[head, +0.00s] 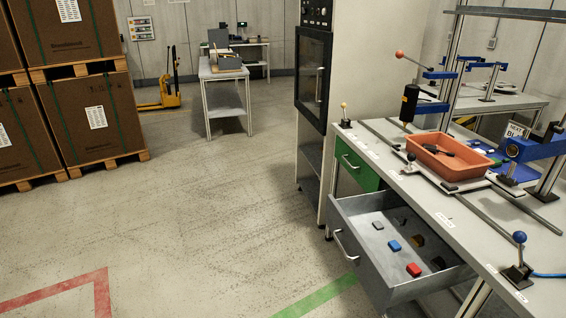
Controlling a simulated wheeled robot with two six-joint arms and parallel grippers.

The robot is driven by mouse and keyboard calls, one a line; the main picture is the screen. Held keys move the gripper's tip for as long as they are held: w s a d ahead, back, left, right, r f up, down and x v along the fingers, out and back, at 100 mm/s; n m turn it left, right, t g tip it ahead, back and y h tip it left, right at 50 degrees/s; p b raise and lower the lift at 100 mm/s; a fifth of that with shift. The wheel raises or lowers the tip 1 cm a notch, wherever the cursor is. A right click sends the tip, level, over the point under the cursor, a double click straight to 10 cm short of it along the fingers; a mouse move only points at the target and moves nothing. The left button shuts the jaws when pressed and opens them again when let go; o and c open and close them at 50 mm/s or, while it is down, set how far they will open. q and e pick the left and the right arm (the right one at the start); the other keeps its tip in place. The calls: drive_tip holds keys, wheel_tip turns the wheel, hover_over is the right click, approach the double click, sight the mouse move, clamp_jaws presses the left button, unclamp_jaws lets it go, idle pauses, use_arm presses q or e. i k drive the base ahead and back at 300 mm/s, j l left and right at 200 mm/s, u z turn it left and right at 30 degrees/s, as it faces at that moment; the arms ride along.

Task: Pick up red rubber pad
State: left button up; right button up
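The red rubber pad (413,270) lies in the open grey drawer (362,258) under the workbench, toward the drawer's front right part in the head view. It lies apart from the other pads around it. Nothing covers it. Neither my left nor my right gripper shows in the head view.
A blue pad (394,246) and several grey, dark and brownish pads share the drawer. The workbench (455,225) above holds an orange tray (450,157), clamps and a blue-knobbed lever (519,238). A closed green drawer (357,167) is beside it.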

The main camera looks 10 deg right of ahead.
sight(414, 270)
drive_tip(key=z, duration=1.25)
